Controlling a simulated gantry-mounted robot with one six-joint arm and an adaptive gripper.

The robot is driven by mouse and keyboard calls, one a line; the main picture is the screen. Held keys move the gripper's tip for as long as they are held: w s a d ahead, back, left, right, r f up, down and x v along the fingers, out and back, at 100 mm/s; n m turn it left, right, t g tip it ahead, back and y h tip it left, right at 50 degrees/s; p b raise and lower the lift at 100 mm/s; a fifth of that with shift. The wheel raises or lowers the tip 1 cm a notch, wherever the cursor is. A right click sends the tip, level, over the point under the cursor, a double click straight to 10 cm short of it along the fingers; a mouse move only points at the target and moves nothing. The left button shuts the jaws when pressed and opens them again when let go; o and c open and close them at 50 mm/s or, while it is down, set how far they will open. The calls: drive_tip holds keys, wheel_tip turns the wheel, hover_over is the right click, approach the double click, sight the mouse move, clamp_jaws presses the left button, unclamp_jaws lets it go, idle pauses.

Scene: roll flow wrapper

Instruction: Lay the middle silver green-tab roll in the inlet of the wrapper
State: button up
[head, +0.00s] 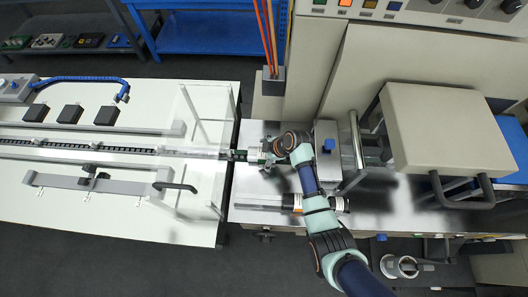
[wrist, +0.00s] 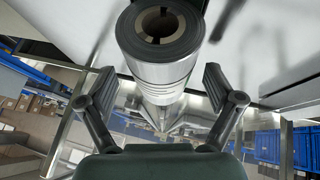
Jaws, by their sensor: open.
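A silver roll (wrist: 158,75) with a dark end face and a brown hollow core is seen nearly end-on in the wrist view, between the fingers of my gripper (wrist: 160,88). The fingers are open, with a visible gap on each side of the roll. In the head view my gripper (head: 256,154) is low over the left end of the steel bench, beside the wrapper's white table. Green parts show at its left side. I cannot tell which tab the roll has or whether it rests on the inlet. The wrapper's chain track (head: 90,147) runs leftward under a clear guard.
A dark roll-like object with a white and orange band (head: 309,203) lies on the bench below my arm, by a grey bar (head: 258,203). A grey block (head: 328,150) and a large beige housing (head: 445,130) stand to the right. A clear guard (head: 202,118) stands left.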

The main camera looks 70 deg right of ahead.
drive_tip(key=v, duration=1.2)
drive_tip(key=shift+w+r, duration=0.1)
idle(0.4)
